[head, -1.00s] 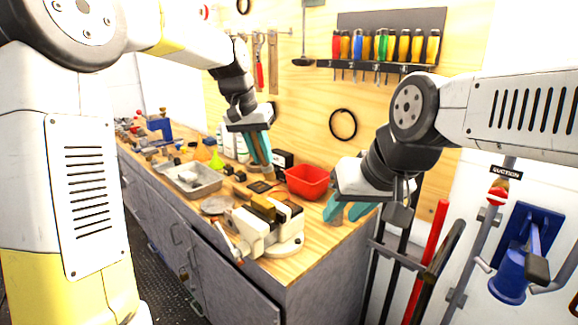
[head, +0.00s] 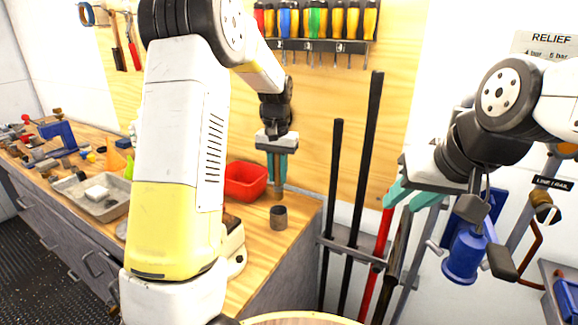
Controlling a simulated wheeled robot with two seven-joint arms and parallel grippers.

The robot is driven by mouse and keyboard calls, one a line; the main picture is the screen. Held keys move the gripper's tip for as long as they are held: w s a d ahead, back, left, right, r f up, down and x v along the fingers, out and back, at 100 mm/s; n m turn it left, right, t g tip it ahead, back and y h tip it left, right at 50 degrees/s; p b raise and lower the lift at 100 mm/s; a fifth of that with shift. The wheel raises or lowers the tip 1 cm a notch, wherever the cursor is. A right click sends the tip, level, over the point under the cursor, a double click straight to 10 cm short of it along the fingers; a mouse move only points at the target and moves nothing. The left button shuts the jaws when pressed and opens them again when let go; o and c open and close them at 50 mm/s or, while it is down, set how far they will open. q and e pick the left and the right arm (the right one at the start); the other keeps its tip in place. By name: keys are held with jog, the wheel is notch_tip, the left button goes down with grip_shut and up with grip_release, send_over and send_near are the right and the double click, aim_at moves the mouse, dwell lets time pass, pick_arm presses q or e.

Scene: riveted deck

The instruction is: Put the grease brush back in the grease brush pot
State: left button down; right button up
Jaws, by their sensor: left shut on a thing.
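My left gripper (head: 277,172) is shut on the grease brush (head: 277,191), which hangs upright with its brown lower end below the teal fingers. A small dark grey cylinder, which looks like the grease brush pot (head: 278,218), stands on the wooden bench near its right end. The brush's lower end shows just above the pot's top in the picture. I cannot tell whether it is over the pot or behind it. My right gripper (head: 412,195) is open and empty, off the right of the bench, in front of the wall.
A red bin (head: 245,181) stands just left of the brush. A grey metal tray (head: 98,195) lies further left. Long bars (head: 366,165) stand right of the bench. A round wooden edge (head: 300,318) shows at the bottom.

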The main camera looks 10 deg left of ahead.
aim_at(278, 199)
pick_arm(q)
jog(key=shift+f, duration=4.45)
jog(key=c, duration=1.2)
grip_release()
jog(key=shift+r, duration=0.1)
notch_tip(278, 199, up, 6)
jog(key=shift+r, duration=0.15)
jog(key=shift+s+r, duration=0.1)
jog(key=shift+r, duration=0.55)
